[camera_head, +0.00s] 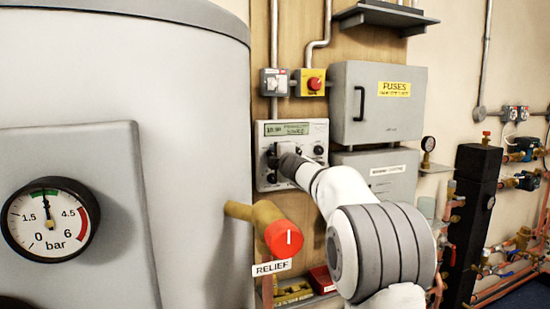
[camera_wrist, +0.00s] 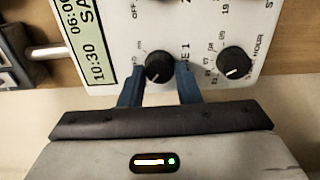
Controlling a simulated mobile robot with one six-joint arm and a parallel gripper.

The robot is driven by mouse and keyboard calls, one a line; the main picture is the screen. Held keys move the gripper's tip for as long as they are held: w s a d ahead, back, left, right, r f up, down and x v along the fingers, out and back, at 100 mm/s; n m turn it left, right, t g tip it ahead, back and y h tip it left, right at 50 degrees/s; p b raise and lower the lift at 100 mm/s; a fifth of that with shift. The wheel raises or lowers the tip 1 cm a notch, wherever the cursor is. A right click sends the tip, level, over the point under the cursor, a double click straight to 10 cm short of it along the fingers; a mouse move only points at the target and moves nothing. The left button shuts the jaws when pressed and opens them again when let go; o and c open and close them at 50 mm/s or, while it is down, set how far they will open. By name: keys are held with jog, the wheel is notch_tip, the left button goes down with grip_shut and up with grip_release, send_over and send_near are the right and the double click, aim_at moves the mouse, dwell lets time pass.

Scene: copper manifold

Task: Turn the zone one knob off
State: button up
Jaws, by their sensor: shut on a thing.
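A white controller panel (camera_head: 264,182) with a lit display and several dark knobs is mounted on the wooden board. In the wrist view, my gripper (camera_wrist: 160,78) has its two blue fingers on either side of a black knob (camera_wrist: 159,66), shut on it. The partly covered label beside this knob ends in "E 1", which fits zone one. The knob's exact pointer setting is hard to read. In the head view, my gripper (camera_head: 283,160) is against the panel's left part and hides the knob it holds.
A black hour knob (camera_wrist: 235,62) is close to the right finger in the wrist view. The grey fuse box (camera_head: 375,105) is right of the panel, with a red switch (camera_head: 314,84) above. The red relief valve (camera_head: 284,239) and the large tank (camera_head: 190,120) are near my arm.

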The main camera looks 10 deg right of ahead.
jog(key=o, duration=1)
jog(key=shift+c, duration=0.2)
jog(key=shift+s, duration=0.1)
jog(key=s+d+b, duration=0.1)
jog(key=s, duration=0.6)
jog(key=shift+s+d+b, duration=0.2)
jog(key=shift+b, duration=0.15)
jog(key=shift+s+d+f, duration=0.1)
